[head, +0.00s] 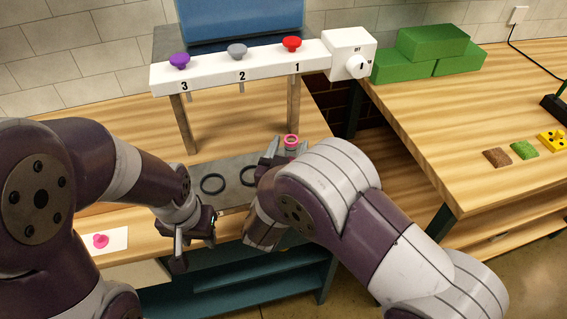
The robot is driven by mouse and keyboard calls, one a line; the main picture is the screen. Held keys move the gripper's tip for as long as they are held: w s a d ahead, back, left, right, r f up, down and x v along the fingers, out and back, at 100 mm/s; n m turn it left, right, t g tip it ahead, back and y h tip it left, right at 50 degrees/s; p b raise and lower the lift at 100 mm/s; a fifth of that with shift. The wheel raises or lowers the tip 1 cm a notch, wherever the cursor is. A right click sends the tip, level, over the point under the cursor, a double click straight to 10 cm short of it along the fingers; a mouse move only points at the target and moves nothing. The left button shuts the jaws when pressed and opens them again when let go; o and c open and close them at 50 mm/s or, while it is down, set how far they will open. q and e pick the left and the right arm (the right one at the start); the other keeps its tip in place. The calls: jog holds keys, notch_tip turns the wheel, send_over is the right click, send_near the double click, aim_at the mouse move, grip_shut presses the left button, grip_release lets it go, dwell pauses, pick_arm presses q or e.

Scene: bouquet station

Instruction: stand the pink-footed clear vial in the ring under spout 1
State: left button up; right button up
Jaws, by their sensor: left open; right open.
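The pink-footed clear vial (291,142) is under the spout 1 side of the white rack, on the grey mat. Its pink round end shows at the top, with a little of the clear body below. My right gripper (281,154) is open, close beside the vial; its wrist hides the vial's lower part and the ring under spout 1. I cannot tell whether the vial stands in that ring or whether the fingers touch it. My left gripper (196,238) is open and empty, at the table's front edge left of my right arm.
The white rack (225,70) carries purple, grey and red knobs above numbers 3, 2, 1. A pink piece (100,241) lies on a white card (118,238). Green blocks (430,50) sit on the right table.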

jog(key=b+v, duration=0.1)
jog(key=v, duration=1)
jog(key=shift+s, duration=0.2)
dwell(0.6)
